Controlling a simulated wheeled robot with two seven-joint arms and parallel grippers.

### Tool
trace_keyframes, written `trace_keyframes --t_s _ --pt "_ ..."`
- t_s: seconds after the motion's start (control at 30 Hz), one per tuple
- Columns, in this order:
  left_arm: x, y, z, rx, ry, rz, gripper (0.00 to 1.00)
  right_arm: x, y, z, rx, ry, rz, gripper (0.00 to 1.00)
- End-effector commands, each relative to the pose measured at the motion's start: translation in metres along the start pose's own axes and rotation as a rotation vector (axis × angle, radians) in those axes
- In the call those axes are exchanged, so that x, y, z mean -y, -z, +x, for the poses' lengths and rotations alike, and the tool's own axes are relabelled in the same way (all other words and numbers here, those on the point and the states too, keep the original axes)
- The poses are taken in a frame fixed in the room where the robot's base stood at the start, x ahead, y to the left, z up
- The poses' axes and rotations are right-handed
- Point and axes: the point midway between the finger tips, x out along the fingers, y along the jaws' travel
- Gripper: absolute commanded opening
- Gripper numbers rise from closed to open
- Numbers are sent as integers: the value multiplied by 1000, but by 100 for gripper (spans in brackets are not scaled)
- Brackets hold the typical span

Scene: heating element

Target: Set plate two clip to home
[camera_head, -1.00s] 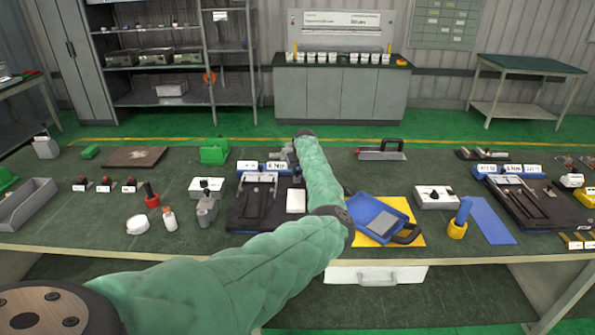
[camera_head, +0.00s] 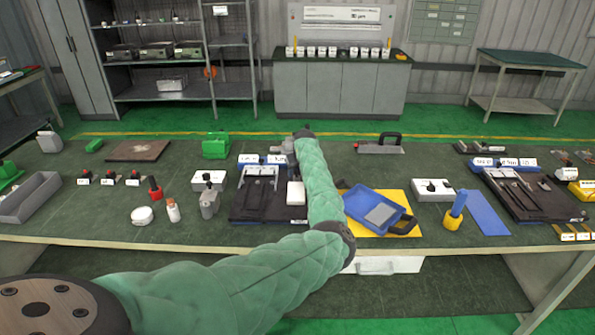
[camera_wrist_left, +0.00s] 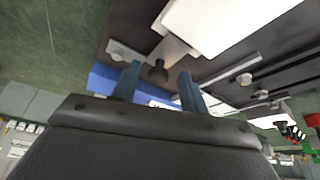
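A black plate fixture (camera_head: 262,208) with metal rails and a blue label block (camera_head: 249,159) lies mid-table. A similar fixture (camera_head: 532,203) lies at the right; I cannot read which is plate two. My left gripper is at the back edge of the middle fixture, mostly hidden by my arm in the head view. In the left wrist view, its two blue-grey fingers (camera_wrist_left: 158,86) are apart. A dark round knob (camera_wrist_left: 158,70) on a metal bracket shows in the gap, just beyond the fingertips; contact is unclear. I cannot identify the clip with certainty. My right gripper is not in view.
A white block (camera_head: 295,193) lies at the fixture's right side. Small bottles, switches and a grey bin (camera_head: 30,200) stand at the left. A black-handled tool (camera_head: 380,148) lies behind.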

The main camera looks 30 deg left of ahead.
Motion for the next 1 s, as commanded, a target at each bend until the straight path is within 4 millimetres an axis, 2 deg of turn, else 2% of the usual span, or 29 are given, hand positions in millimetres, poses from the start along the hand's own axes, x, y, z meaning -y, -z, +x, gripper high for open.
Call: trace_keyframes --t_s 0.27,0.43,0.53,0.8,1.0 --pt "0 1 -2 -2 -1 0 43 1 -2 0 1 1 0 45" --pt "-1 0 -14 -4 -1 -1 43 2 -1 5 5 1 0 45" --pt "-1 0 -29 -4 -1 -1 43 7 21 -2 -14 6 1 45" --pt "0 0 -64 -3 0 0 43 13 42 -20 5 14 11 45" --pt "0 0 -77 -2 -1 0 43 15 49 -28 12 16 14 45"
